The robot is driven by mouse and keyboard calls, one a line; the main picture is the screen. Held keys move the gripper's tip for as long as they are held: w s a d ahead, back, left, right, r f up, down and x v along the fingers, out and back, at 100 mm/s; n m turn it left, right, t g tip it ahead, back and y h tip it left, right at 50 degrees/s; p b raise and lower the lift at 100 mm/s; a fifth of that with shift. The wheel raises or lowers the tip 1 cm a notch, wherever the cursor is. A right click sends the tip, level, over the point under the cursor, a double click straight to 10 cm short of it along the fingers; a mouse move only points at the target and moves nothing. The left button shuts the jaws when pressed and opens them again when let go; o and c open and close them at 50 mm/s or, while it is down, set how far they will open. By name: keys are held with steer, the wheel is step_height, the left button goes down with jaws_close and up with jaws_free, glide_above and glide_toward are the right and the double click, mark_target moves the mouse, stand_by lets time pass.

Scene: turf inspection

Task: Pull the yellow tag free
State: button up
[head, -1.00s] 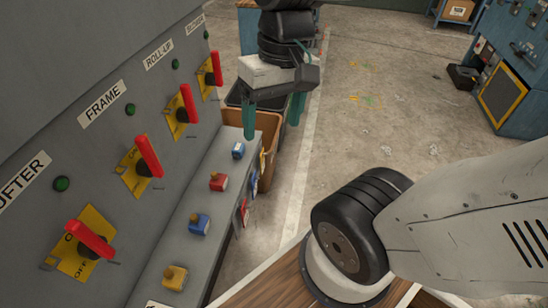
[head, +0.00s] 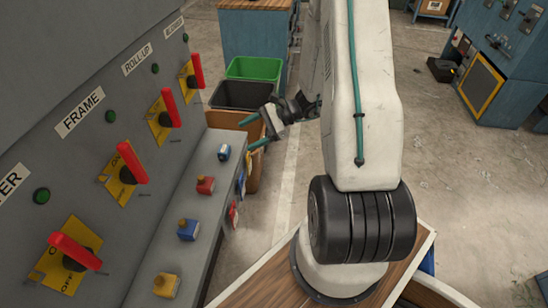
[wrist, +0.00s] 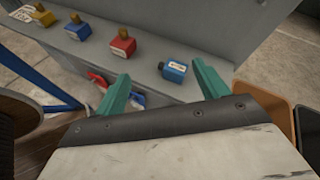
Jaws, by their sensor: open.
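Small tags hang on the front edge of the grey ledge (head: 205,208): a blue one (head: 240,183) and a red one (head: 232,214). A yellowish patch beside the blue tag, close to the far end, may be the yellow tag, but it is too small to be sure. In the wrist view a red tag (wrist: 97,79) and a blue tag (wrist: 138,100) hang below the ledge; no yellow tag shows clearly there. My gripper (head: 250,133) is open and empty, its teal fingers pointing toward the ledge's far end. It also shows in the wrist view (wrist: 160,85).
The panel behind carries red handles (head: 132,162) on yellow plates. A brown bin (head: 228,118) stands past the ledge. The floor to the right is mostly clear.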

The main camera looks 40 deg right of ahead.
mark_target(250, 161)
steer(key=s+d+f+m+t+h, duration=0.1)
steer(key=d+f+m+t+h, duration=0.1)
steer(key=d+f+m, duration=0.35)
steer(key=s+d+f+m+t+h, duration=0.1)
steer(key=d+f+m+t, duration=0.1)
steer(key=f, duration=0.7)
steer(key=shift+t, duration=0.3)
steer(key=x, duration=0.8)
steer(key=shift+s+f, duration=0.25)
steer(key=c, duration=1.1)
